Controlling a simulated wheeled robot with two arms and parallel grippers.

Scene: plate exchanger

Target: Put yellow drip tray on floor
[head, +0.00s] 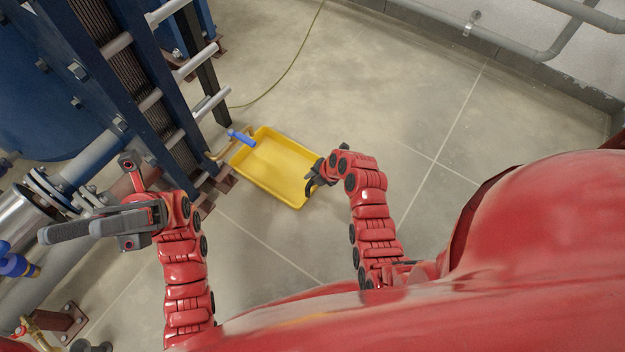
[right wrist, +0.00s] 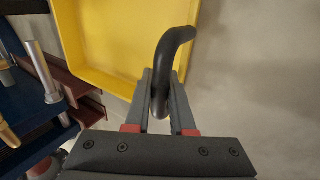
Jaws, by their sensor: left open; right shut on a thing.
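The yellow drip tray (head: 275,165) is a shallow rectangular tray near the foot of the blue plate frame. It also shows in the right wrist view (right wrist: 110,40). It looks empty and about level; whether its underside touches the floor (head: 420,120) is hard to tell. My right gripper (head: 312,180) is at the tray's right side. In the right wrist view its fingers (right wrist: 162,88) are shut on the tray's black curved handle (right wrist: 175,42). My left gripper (head: 72,218) is open and empty, well left of the tray, over the pipework.
A blue-handled valve (head: 241,138) with a brass pipe is at the tray's left corner. The blue plate exchanger (head: 140,75) stands to the left. A thin hose (head: 285,75) lies behind the tray. Open tiled floor is to the right, with grey pipes (head: 500,40) along the wall.

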